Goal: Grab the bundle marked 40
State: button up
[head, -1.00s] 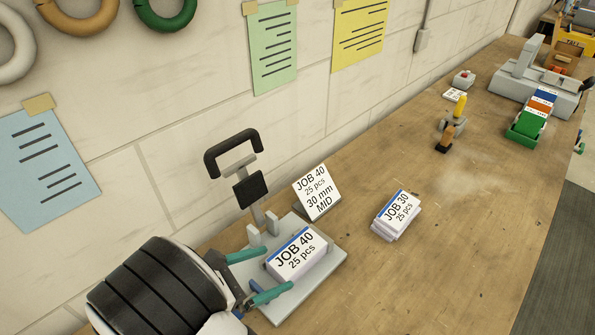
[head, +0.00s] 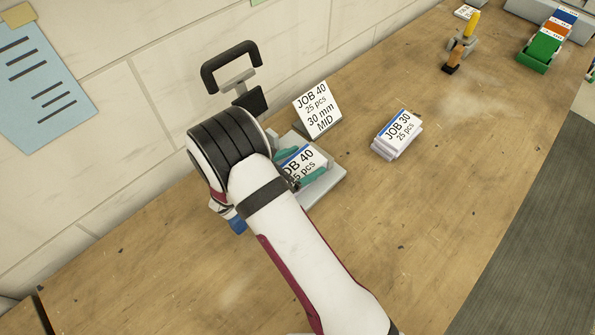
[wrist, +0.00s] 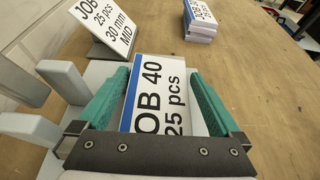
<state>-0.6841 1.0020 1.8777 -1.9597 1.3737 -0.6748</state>
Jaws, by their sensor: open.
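The bundle marked JOB 40, 25 pcs (head: 305,160) lies on a grey plate (head: 325,188) below a black-handled device. It is white with a blue stripe, and my arm partly hides it in the head view. In the wrist view the bundle (wrist: 162,95) lies between the two green fingers of my gripper (wrist: 165,88). The fingers are open, one along each side of it. I cannot tell whether either finger touches it.
A JOB 40 sign reading 30 mm MID (head: 317,108) stands just behind the plate. A second bundle marked JOB 30 (head: 397,134) lies to the right. Upright grey posts (wrist: 65,80) stand left of my gripper. The front of the bench is clear.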

grip_shut()
dwell(0.4)
